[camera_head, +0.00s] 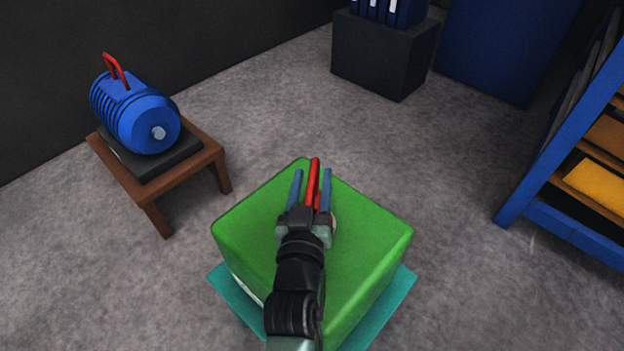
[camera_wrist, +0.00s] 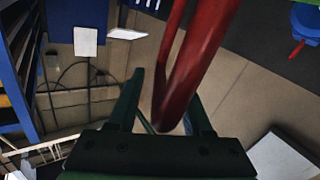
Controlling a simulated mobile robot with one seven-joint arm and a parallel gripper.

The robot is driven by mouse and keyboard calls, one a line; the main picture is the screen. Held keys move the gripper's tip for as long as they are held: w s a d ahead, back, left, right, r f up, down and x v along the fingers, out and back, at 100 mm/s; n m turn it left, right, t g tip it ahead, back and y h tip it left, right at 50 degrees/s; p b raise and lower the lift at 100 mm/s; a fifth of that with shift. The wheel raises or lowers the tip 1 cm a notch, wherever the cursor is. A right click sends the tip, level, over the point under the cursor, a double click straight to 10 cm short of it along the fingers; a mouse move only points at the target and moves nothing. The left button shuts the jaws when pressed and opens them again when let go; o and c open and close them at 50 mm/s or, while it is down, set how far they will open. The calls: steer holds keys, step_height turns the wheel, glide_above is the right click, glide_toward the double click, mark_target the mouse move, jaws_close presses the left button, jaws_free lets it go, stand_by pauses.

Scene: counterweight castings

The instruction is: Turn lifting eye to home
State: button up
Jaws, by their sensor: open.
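The red lifting eye (camera_head: 314,168) stands over the green casting (camera_head: 365,235) in the head view. My gripper (camera_head: 311,174) is open above the casting, with one blue-grey finger on each side of the eye. In the wrist view the eye (camera_wrist: 200,60) is a large red bar coming down between the fingers of my gripper (camera_wrist: 166,90). The fingers look apart from it, though contact on the right side is hard to tell. My wrist and arm hide the eye's base and part of the casting's top.
The casting stands on a teal base (camera_head: 398,292). A blue motor (camera_head: 135,112) with its own red eye (camera_head: 113,68) sits on a wooden stand (camera_head: 190,163) at left. A dark cabinet (camera_head: 380,58) is behind and a blue shelf rack (camera_head: 570,225) at right. Grey floor lies between.

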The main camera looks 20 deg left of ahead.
jaws_close()
stand_by(1.4)
